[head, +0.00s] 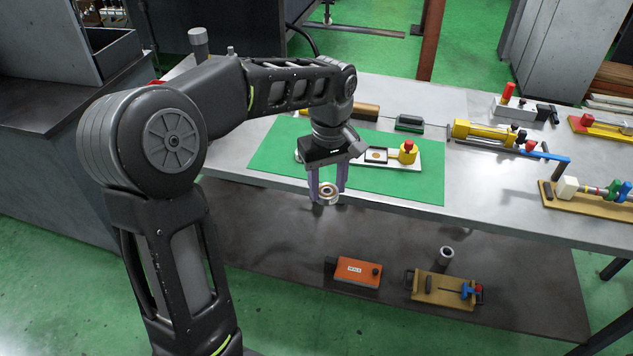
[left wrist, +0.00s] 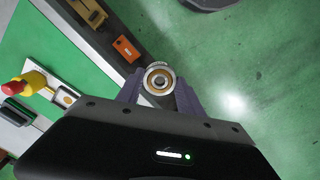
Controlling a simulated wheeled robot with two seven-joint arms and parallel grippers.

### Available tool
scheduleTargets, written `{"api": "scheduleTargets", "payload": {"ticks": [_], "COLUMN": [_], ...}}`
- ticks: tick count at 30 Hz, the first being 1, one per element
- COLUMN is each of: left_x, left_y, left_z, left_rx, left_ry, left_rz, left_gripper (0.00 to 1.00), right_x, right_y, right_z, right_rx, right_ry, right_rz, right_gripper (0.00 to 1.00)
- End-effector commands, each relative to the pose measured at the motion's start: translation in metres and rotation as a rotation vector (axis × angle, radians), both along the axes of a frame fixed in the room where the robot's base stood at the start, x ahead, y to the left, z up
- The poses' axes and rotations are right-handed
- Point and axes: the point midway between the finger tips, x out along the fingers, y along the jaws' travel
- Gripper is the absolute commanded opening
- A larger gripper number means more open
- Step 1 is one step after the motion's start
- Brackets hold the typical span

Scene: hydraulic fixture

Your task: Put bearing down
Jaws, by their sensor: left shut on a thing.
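My left gripper (head: 327,192) is shut on the bearing (head: 328,192), a metal ring with a brass-coloured band, held between its two purple-grey fingers. In the head view it hangs in front of the table's front edge, raised in the air. The left wrist view shows the bearing (left wrist: 158,80) between the fingertips, with the floor and lower shelf behind it. A fixture with a white base (head: 388,158), a dark square frame and a yellow block with a red knob sits on the green mat (head: 425,187), behind the gripper. My right gripper is not in view.
The grey table (head: 489,204) carries a yellow cylinder device (head: 475,131) and other fixtures to the right. An orange box (head: 357,271) and a tan fixture (head: 440,290) sit on the lower shelf (head: 530,290). The mat's right front part is clear.

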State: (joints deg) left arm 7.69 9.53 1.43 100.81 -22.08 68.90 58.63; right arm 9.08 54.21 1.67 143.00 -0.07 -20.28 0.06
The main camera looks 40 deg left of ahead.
Motion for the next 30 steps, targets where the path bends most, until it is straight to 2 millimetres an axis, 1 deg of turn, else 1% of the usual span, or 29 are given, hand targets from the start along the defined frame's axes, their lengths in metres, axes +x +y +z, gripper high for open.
{"api": "scheduleTargets", "payload": {"ticks": [3,8,11,12,14,15,18,21,24,30], "left_x": [0.015,0.031,0.037,0.039,0.039,0.039,0.032,0.024,0.018,0.017], "left_y": [-0.01,-0.027,-0.042,-0.049,-0.06,-0.069,-0.091,-0.107,-0.116,-0.119], "left_z": [-0.026,-0.066,-0.095,-0.108,-0.129,-0.143,-0.177,-0.2,-0.213,-0.216], "left_rx": [0.004,0.011,0.013,0.013,0.013,0.012,0.007,0.002,-0.003,-0.004], "left_ry": [0.008,0.012,0.014,0.016,0.016,0.016,0.015,0.009,0.004,0.001], "left_rz": [-0.17,-0.401,-0.545,-0.604,-0.69,-0.745,-0.869,-0.947,-0.986,-0.998], "left_gripper": [0.0,0.0,0.0,0.0,0.0,0.0,0.0,0.0,0.0,0.0], "right_x": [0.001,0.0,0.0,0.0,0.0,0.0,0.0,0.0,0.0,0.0], "right_y": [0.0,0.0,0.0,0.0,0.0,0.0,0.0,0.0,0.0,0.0], "right_z": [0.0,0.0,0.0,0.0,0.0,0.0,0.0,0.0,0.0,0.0], "right_rx": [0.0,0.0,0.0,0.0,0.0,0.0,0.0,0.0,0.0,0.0], "right_ry": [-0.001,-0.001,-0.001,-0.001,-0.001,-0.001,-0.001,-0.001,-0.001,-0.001], "right_rz": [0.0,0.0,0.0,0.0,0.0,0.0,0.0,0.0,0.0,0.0], "right_gripper": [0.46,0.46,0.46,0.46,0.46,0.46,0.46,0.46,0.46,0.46]}}
